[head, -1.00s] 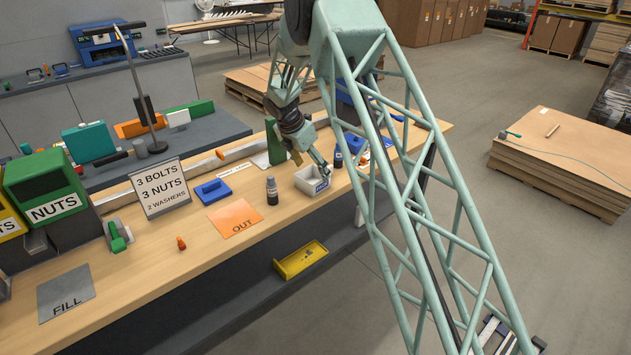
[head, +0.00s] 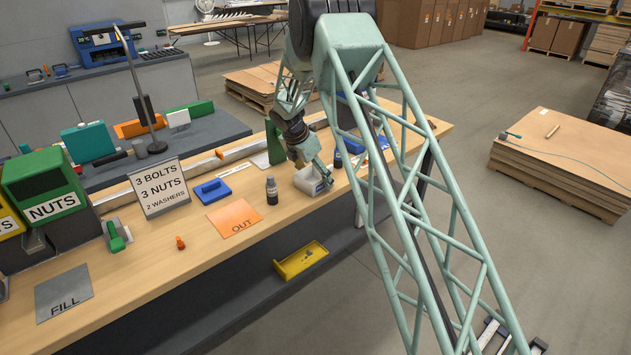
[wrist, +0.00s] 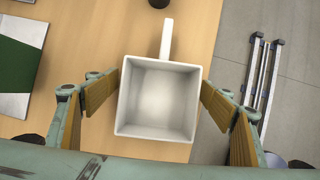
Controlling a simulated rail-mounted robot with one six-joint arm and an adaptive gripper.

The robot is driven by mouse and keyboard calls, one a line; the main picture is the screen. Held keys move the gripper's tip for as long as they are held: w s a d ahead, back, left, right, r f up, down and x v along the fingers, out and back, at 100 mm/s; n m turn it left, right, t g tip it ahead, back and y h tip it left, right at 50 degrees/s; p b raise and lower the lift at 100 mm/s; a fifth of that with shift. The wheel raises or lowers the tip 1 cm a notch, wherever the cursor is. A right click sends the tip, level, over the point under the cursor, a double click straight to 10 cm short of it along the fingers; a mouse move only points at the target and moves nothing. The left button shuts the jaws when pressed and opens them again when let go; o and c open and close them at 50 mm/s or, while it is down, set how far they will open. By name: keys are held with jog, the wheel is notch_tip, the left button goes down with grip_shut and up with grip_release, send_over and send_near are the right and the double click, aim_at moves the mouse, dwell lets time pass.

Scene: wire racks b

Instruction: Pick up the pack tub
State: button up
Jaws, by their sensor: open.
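The pack tub is a white, square, open-topped tub with flared walls. In the head view the tub (head: 306,184) stands on the wooden bench, partly hidden behind my gripper (head: 323,176). In the wrist view the tub (wrist: 157,128) looks empty, with a white tab or handle at its far side. My gripper (wrist: 160,88) is open, with one tan-padded finger on each side of the tub. The fingers flank its walls; I cannot tell whether either touches.
A dark bottle (head: 271,190) stands left of the tub, and another (head: 338,160) stands behind it. A blue lidded item (head: 213,191) and an orange OUT mat (head: 235,218) lie further left. The bench's front edge is close to the tub.

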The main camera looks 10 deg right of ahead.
aim_at(315, 169)
dwell(0.3)
jog(key=c, duration=1)
jog(key=shift+o, duration=0.2)
jog(key=shift+r, duration=0.15)
jog(key=shift+r+p, duration=0.4)
jog(key=shift+r, duration=1.3)
jog(key=s+a+r, duration=0.1)
jog(key=s+a, duration=0.1)
jog(key=s, duration=1.3)
jog(key=shift+s+a+r, duration=0.15)
jog(key=shift+s+a, duration=0.2)
